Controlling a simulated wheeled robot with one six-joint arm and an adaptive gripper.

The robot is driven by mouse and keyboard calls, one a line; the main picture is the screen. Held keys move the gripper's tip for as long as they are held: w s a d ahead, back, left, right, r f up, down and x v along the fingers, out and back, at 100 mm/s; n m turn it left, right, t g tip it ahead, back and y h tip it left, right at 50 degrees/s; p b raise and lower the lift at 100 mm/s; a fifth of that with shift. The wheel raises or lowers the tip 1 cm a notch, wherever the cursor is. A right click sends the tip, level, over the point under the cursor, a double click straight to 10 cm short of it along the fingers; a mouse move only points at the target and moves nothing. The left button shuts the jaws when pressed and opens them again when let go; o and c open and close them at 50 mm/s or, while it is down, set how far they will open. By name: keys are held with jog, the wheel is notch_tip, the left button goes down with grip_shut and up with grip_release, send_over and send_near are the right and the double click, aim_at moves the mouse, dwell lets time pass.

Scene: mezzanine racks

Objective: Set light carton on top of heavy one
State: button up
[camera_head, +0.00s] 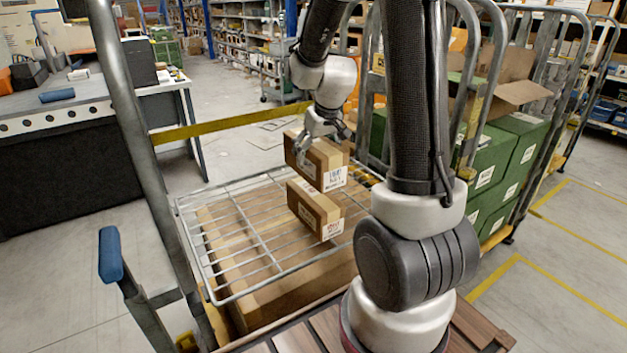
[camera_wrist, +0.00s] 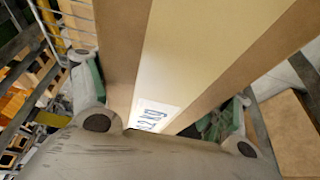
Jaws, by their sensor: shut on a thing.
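My gripper (camera_head: 322,135) is shut on a brown carton (camera_head: 328,162) with a white label in blue print. In the wrist view the held carton (camera_wrist: 165,50) fills the space between my fingers (camera_wrist: 165,105), with part of its label showing. The label words are too small to read surely.
The wire shelf (camera_head: 262,236) is bare on its left, with large cardboard below it. A yellow bar (camera_head: 230,123) crosses behind. Green crates (camera_head: 490,165) and cage uprights stand right. A workbench (camera_head: 75,110) stands left.

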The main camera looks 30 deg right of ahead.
aim_at(322, 145)
notch_tip(322, 145, down, 7)
jog(key=shift+r, duration=0.1)
dwell(0.4)
jog(key=o, duration=1.1)
jog(key=shift+o, duration=0.2)
jog(key=v, duration=1.1)
jog(key=shift+s+r, duration=0.1)
jog(key=shift+r, duration=0.25)
jog(key=s+a+r, duration=0.2)
jog(key=s+r, duration=0.3)
jog(key=s, duration=0.6)
jog(key=s+a+r, duration=0.3)
jog(key=s+r, duration=0.2)
jog(key=s, duration=0.5)
jog(key=shift+s+a+r, duration=0.2)
jog(key=shift+s+r, duration=0.15)
jog(key=shift+s, duration=0.05)
